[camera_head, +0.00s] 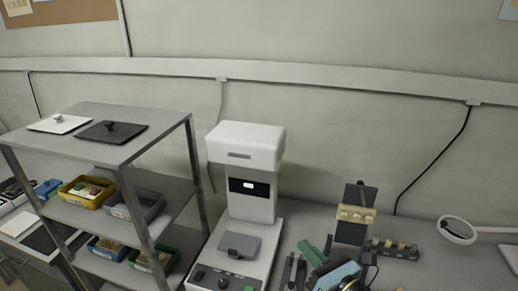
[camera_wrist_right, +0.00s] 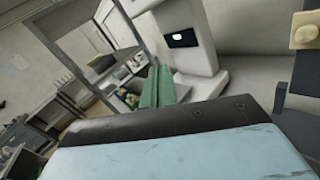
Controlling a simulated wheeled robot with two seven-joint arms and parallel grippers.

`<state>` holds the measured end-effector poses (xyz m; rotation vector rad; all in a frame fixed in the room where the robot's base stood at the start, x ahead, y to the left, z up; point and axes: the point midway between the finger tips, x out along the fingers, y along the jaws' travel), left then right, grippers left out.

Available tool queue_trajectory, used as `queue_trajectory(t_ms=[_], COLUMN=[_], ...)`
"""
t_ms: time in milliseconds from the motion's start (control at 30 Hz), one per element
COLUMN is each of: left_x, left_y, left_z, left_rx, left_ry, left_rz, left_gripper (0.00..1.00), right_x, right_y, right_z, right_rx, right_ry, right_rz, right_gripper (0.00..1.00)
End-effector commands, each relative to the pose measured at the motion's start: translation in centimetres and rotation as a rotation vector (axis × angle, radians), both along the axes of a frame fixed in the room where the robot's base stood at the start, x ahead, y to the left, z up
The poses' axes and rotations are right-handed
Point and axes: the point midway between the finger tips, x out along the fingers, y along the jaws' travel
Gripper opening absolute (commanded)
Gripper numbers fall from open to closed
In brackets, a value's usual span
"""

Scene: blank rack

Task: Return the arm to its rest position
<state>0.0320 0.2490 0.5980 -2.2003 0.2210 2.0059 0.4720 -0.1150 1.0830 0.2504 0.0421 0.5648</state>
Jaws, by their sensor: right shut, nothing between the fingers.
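My right gripper (camera_head: 314,249) is low in the right half of the head view, over the bench to the right of the white machine. Its green fingers are together and hold nothing. In the right wrist view, the green fingers (camera_wrist_right: 157,87) point away past the pale blue and black body of the gripper, toward the shelf rack and the machine. My left gripper is in neither view.
A white machine (camera_head: 245,147) with a small lit screen stands on the bench. A metal shelf rack (camera_head: 160,117) with bins is at left. A dark upright stand with a beige block (camera_head: 356,215), a small rack (camera_head: 394,250) and a ring lamp (camera_head: 457,230) are at right.

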Motion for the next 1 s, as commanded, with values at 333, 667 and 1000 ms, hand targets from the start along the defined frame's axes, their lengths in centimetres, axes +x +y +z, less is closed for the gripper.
queue_trajectory(t_ms=[333, 667, 1000], left_x=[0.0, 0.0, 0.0], left_y=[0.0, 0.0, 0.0], left_z=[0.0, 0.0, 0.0], left_rx=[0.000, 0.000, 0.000], left_ry=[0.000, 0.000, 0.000], left_rz=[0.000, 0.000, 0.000], left_gripper=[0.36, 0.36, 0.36], right_x=[-4.5, -16.1, -25.4], right_y=[-11.9, -13.8, -10.7], right_z=[0.1, -7.2, -8.7], right_rx=[1.254, 2.041, 2.299], right_ry=[0.430, 0.836, 1.085], right_rz=[-0.689, -1.333, -1.816], right_gripper=[0.00, 0.00, 0.00])
